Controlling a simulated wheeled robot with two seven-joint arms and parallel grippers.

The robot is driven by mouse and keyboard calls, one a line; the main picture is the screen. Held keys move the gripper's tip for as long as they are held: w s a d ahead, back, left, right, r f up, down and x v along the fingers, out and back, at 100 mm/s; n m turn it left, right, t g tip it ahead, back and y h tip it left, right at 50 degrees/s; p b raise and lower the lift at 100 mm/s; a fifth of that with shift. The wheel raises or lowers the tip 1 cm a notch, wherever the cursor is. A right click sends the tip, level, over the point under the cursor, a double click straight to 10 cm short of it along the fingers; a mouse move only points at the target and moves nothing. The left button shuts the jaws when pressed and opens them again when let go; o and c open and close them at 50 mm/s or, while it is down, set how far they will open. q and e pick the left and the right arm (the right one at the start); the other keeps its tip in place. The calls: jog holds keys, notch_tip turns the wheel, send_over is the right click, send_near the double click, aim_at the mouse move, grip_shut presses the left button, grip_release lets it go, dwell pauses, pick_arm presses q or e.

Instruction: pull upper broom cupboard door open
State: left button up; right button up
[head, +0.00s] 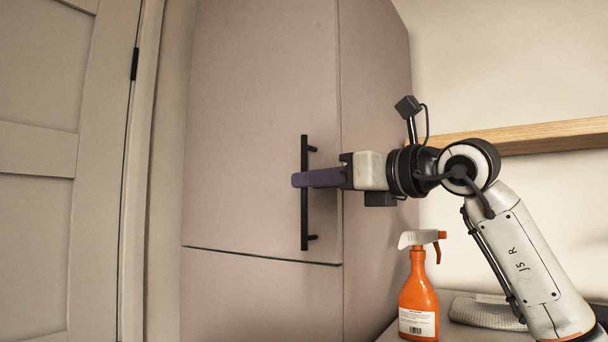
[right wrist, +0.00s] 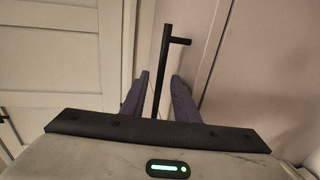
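The upper broom cupboard door (head: 250,90) is a tall, plain pinkish-grey panel. It looks shut, lying flush above a thin dark seam. Its black vertical bar handle (head: 304,215) is near the lower right edge. My right gripper (head: 300,179) reaches in from the right, with its purple fingers at the handle's mid-height. In the right wrist view, the handle (right wrist: 162,65) runs between the two spread fingers (right wrist: 158,95), with a visible gap on both sides. Whether a finger touches the bar is unclear. My left gripper is not in view.
The lower cupboard panel (head: 260,300) is below the seam. A panelled door (head: 40,220) stands to the left. An orange spray bottle (head: 419,300) and a grey cloth (head: 485,313) are on the counter below my right arm. A wooden shelf (head: 545,137) is behind the arm.

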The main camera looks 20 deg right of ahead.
jog(key=shift+p+x, duration=0.35)
jog(key=shift+x, duration=1.25)
jog(key=shift+c, duration=0.5)
grip_shut()
